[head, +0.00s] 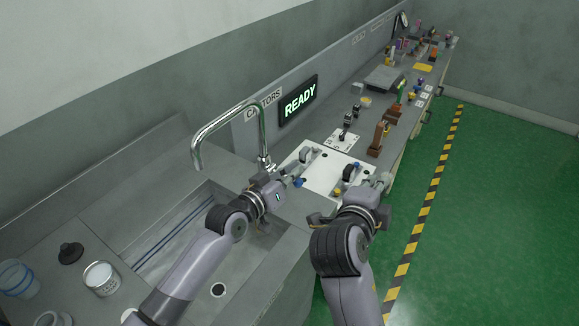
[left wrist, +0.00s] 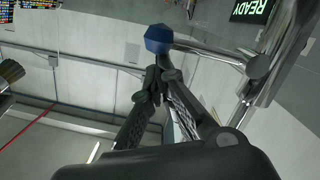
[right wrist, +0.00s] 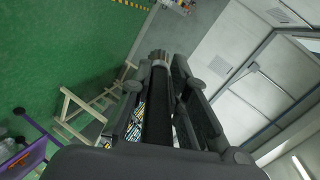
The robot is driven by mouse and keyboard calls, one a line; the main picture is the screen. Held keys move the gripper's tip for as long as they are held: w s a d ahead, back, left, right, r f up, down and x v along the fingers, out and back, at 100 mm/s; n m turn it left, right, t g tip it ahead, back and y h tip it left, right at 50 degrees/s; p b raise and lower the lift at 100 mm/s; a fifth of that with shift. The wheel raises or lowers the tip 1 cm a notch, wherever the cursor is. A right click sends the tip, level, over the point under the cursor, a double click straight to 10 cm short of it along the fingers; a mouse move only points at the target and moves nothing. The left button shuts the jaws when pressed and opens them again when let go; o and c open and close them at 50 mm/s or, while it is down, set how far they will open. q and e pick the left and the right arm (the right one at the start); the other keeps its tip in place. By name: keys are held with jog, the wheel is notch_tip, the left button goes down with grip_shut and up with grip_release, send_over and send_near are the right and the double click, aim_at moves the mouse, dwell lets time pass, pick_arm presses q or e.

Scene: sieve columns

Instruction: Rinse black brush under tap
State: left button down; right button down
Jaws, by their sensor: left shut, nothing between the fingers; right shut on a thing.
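The chrome tap (head: 222,122) arches over the grey sink (head: 185,262); no water shows at its spout. Its lever ends in a blue knob (head: 299,182), which also shows in the left wrist view (left wrist: 158,38). My left gripper (head: 284,180) is shut and empty, its tips (left wrist: 160,76) close to the knob; I cannot tell if they touch. My right gripper (head: 382,181) is right of the sink, over the bench edge. In the right wrist view it (right wrist: 168,68) is shut on the black brush (right wrist: 157,118), whose metal collar points away. The bristles are not clear.
A white board (head: 322,173) with castor parts lies on the bench beyond the sink. A white can (head: 101,278), a black stopper-like piece (head: 70,253) and a clear container (head: 18,278) stand at the left. A READY sign (head: 299,101) is on the back panel.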

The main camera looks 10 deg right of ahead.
pick_arm(q)
jog(key=shift+a+r, duration=0.1)
jog(key=v, duration=1.2)
